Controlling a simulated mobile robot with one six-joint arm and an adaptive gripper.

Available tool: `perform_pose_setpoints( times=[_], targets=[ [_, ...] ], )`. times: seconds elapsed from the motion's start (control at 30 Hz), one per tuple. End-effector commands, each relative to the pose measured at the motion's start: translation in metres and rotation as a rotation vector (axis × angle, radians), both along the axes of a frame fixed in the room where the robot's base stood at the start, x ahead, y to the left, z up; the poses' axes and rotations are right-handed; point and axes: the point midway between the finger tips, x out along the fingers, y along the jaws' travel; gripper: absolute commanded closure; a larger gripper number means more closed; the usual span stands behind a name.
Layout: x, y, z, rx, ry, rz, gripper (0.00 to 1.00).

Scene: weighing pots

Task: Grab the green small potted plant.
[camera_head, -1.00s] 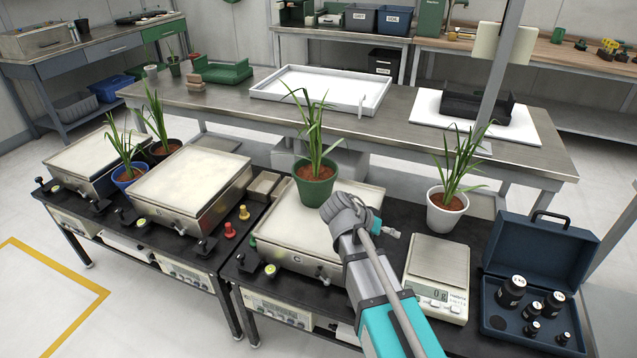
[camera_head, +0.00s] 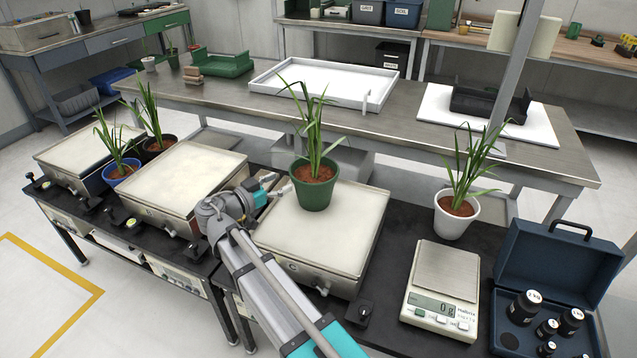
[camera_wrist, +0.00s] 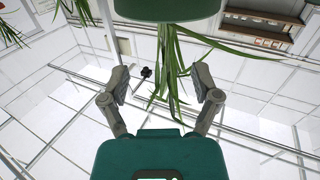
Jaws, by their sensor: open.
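The green pot with a leafy plant (camera_head: 314,190) stands upright on the right-hand cream-topped balance (camera_head: 320,235). My gripper (camera_head: 284,190) is just left of the pot in the head view, with its tip end turned toward it; contact cannot be told there. In the wrist view my gripper (camera_wrist: 160,82) has its two fingers spread wide with nothing gripped. The green pot (camera_wrist: 167,9) shows upside down at that view's top edge, cut off, and its leaves hang down between and beyond the fingers.
A white potted plant (camera_head: 455,214) stands to the right, behind a small digital scale (camera_head: 447,271) reading 0 g. A blue case of black weights (camera_head: 555,265) is at far right. Blue (camera_head: 121,172) and dark (camera_head: 160,149) pots stand left, between two balances.

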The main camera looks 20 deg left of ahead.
Motion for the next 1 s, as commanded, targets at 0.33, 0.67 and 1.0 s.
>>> perform_pose_setpoints(
  times=[0.33,0.67,1.0],
  targets=[
    [-0.006,0.012,0.004,0.010,-0.037,0.017,0.20],
    [0.002,0.007,0.004,0.009,-0.034,0.013,0.20],
    [0.041,-0.014,0.004,0.009,-0.034,0.011,0.20]
  ],
)
